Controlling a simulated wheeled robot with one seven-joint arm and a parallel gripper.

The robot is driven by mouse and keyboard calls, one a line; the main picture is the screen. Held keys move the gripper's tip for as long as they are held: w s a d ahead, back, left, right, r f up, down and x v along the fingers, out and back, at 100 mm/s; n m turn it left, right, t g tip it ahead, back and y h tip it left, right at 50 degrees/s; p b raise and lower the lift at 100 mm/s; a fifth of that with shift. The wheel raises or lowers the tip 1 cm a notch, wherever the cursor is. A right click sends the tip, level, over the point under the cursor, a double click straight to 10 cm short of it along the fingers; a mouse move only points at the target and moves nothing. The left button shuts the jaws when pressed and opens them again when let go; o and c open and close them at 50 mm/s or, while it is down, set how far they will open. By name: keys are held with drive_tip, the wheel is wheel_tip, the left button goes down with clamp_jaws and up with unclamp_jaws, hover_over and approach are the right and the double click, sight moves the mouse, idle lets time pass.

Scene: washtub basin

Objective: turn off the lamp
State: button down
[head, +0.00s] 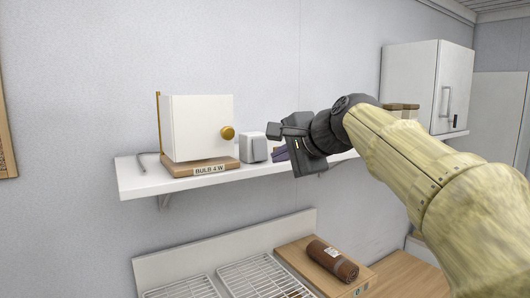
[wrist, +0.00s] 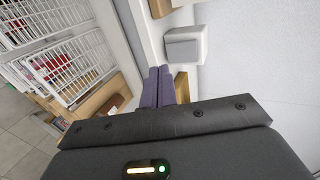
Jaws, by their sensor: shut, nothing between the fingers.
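The lamp (head: 197,128) is a white cube with a round brass knob (head: 227,133) on its front. It stands on a wooden base (head: 207,168) labelled "BULB 4 W", at the left of the white wall shelf. Whether it is lit is not clear. A small grey-white box (head: 253,147) stands just right of the lamp and also shows in the wrist view (wrist: 184,47). My gripper (head: 277,154) is right of this box, its purple fingers pointing left. In the wrist view the fingers (wrist: 159,72) are shut together and empty, close to the box; contact cannot be told.
The white shelf (head: 135,181) runs along the wall, partly hidden by my arm. A white cabinet (head: 427,84) hangs at the right. Below are wire racks (head: 262,279) and a brown rolled item (head: 332,261) on a wooden box. The space in front of the lamp looks clear.

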sight(257, 161)
drive_tip(key=p+x, duration=0.1)
drive_tip(key=x, duration=0.1)
drive_tip(key=p+x, duration=0.1)
drive_tip(key=x, duration=0.1)
drive_tip(key=r+p+x, duration=0.1)
drive_tip(key=x, duration=0.1)
drive_tip(key=shift+w+a+f, duration=0.15)
drive_tip(key=shift+w+a, duration=0.2)
drive_tip(key=shift+w, duration=0.1)
drive_tip(key=shift+f, duration=0.1)
